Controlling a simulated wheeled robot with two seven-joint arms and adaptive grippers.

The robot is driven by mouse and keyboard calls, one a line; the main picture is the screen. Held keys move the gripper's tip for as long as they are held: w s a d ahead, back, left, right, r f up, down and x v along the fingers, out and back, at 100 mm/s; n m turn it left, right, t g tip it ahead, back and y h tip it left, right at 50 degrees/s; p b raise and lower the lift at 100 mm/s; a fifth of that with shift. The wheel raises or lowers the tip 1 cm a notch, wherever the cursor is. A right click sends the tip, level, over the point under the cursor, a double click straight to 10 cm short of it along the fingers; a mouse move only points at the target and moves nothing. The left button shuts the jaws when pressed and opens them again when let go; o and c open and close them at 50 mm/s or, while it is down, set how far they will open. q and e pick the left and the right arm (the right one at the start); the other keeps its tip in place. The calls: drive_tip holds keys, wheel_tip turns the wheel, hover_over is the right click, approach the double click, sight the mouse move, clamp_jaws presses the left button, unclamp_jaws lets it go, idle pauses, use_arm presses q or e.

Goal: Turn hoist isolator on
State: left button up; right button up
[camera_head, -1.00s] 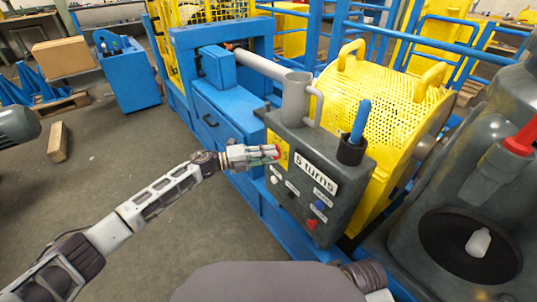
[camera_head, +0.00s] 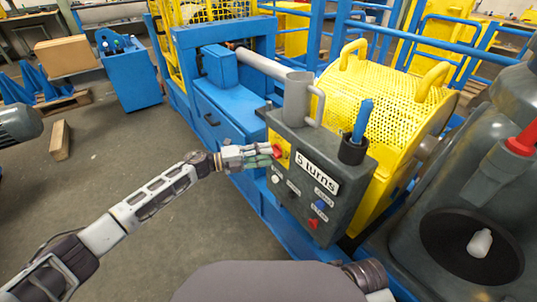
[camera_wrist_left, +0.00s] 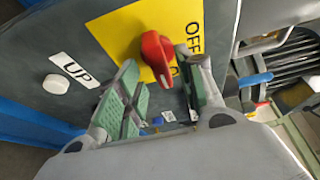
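The hoist isolator is a red rotary handle (camera_wrist_left: 156,57) on a yellow plate (camera_wrist_left: 115,32) in the left wrist view. "OFF" is printed beside the handle; another label is mostly hidden behind it and a finger. In the head view the red handle (camera_head: 278,151) is on the upper left of the grey control box (camera_head: 335,222). My left gripper (camera_head: 268,153) is at the handle, its fingers apart. In the left wrist view the open green-padded fingers (camera_wrist_left: 158,66) lie either side of the handle; I cannot tell whether they touch it. My right gripper is out of view.
The box carries a "5 turns" label (camera_head: 317,173), a white button (camera_head: 276,179), blue button (camera_head: 320,205) and red button (camera_head: 313,223). A grey post (camera_head: 297,98) and a cup with a blue-handled tool (camera_head: 362,120) stand on top. A yellow perforated guard (camera_head: 385,95) is behind.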

use_arm(q)
drive_tip(key=v, duration=1)
drive_tip(key=shift+d, duration=0.1)
idle(0.4)
